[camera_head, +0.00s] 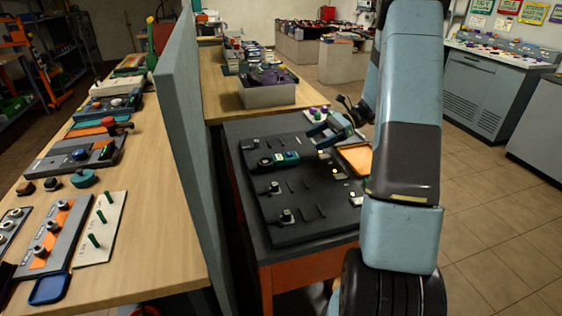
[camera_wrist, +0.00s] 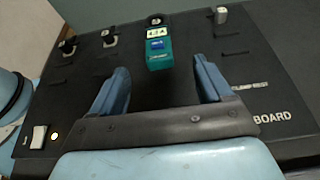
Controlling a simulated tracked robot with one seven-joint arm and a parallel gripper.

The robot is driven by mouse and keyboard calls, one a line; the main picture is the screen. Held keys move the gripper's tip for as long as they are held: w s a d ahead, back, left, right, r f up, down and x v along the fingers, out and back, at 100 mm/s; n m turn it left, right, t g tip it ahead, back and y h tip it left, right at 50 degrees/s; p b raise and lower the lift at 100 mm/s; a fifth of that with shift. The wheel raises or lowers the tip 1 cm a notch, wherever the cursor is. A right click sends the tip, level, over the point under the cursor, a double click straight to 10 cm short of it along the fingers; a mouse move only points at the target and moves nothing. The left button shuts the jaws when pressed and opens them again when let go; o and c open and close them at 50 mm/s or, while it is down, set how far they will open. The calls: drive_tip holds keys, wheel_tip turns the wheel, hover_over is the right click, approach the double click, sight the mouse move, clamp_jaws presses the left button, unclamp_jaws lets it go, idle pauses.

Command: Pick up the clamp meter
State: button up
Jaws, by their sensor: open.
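The clamp meter (camera_wrist: 158,50) is teal with a dark jaw end, a blue button and a pale display reading about 4.2 A. It lies on the black board (camera_wrist: 185,65). My gripper (camera_wrist: 160,80) is open, with one blue finger on each side and the meter beyond the tips, between them in the wrist view. In the head view the clamp meter (camera_head: 279,160) lies toward the far left of the board (camera_head: 325,215). My gripper (camera_head: 325,132) shows there to the right of the meter and apparently above the board. Nothing is between the fingers.
Black knobs (camera_head: 274,188) and raised bars stand on the board near the meter. A tall grey-blue partition (camera_head: 187,130) rises to the left. A grey bin (camera_head: 268,92) stands on the wooden bench behind. An orange tray (camera_head: 356,157) lies right of the meter, partly hidden by my arm.

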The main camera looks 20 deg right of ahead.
sight(289, 153)
drive_tip(key=x, duration=1.3)
drive_tip(key=shift+s+a+f, duration=0.1)
drive_tip(key=shift+s+a, duration=0.1)
drive_tip(key=shift+a, duration=0.05)
drive_tip(key=shift+c, duration=0.2)
drive_tip(key=c, duration=1.3)
